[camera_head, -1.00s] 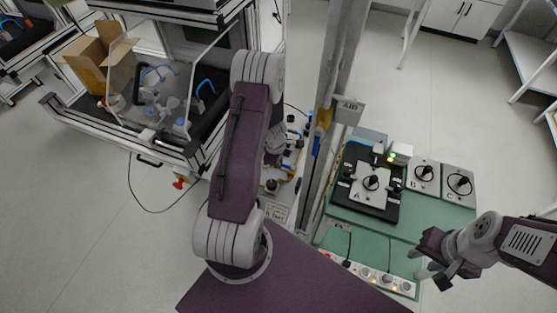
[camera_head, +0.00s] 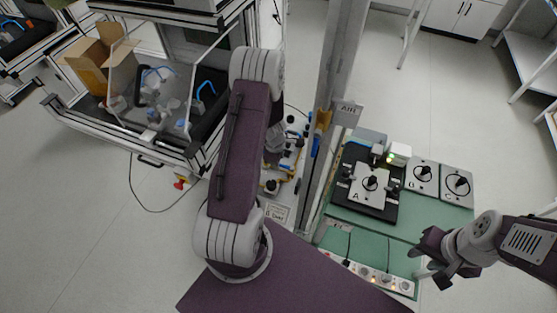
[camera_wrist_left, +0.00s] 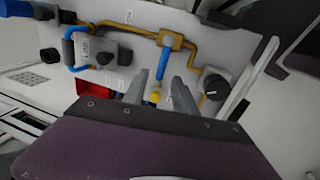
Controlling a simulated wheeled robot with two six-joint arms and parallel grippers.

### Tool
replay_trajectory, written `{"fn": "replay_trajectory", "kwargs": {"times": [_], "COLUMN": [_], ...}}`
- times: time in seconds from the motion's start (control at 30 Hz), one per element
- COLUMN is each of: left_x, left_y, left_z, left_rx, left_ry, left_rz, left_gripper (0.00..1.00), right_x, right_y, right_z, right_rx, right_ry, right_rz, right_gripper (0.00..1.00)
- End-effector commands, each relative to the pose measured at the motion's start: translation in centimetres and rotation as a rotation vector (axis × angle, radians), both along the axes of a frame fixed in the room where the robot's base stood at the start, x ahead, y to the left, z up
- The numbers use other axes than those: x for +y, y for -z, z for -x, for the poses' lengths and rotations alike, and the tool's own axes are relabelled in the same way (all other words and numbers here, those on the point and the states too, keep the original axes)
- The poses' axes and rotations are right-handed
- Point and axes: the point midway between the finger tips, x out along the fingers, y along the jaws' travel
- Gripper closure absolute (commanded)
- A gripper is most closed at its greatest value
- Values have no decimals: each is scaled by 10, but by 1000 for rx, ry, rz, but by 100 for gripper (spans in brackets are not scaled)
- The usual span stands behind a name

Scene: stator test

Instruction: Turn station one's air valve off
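In the left wrist view, a blue lever (camera_wrist_left: 163,62) hangs below a brass-coloured fitting (camera_wrist_left: 172,40) on a yellow pipe, on a light panel. My left gripper (camera_wrist_left: 160,88) has its two grey fingers apart. The lever appears between them, and I cannot tell whether either finger touches it. In the head view my left arm covers that gripper and much of the panel. Another blue handle (camera_head: 316,146) stands below a yellow fitting (camera_head: 323,119), beside the AIR sign (camera_head: 349,108). My right gripper (camera_head: 432,266) is open and empty at the lower right, beside the green bench.
The wrist view shows a black knob (camera_wrist_left: 213,86) close right of the fingers and a grey box with a knob (camera_wrist_left: 101,54) at left. A metal post (camera_head: 338,80) stands right of the panel. The green bench (camera_head: 375,245) carries plates A, B and C.

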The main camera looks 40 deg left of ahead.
Motion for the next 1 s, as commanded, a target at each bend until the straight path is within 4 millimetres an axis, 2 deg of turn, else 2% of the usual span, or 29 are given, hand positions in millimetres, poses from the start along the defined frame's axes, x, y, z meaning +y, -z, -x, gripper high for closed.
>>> {"fn": "replay_trajectory", "kwargs": {"times": [0.03, 0.1, 0.3, 1.0], "left_x": [0, -1, -4, -4], "left_y": [-22, -39, -70, -73], "left_z": [1, 5, 11, 14], "left_rx": [-2, -2, -3, -2], "left_ry": [0, 0, 0, 0], "left_rz": [0, 0, -1, 0], "left_gripper": [67, 67, 67, 67], "right_x": [0, 0, 0, 0], "right_y": [-18, -29, -50, -50], "right_z": [0, 0, 0, 0], "right_rx": [0, 0, 0, 0], "right_ry": [0, 0, 0, 0], "right_rz": [0, 0, 0, 0], "right_gripper": [64, 64, 64, 64]}}
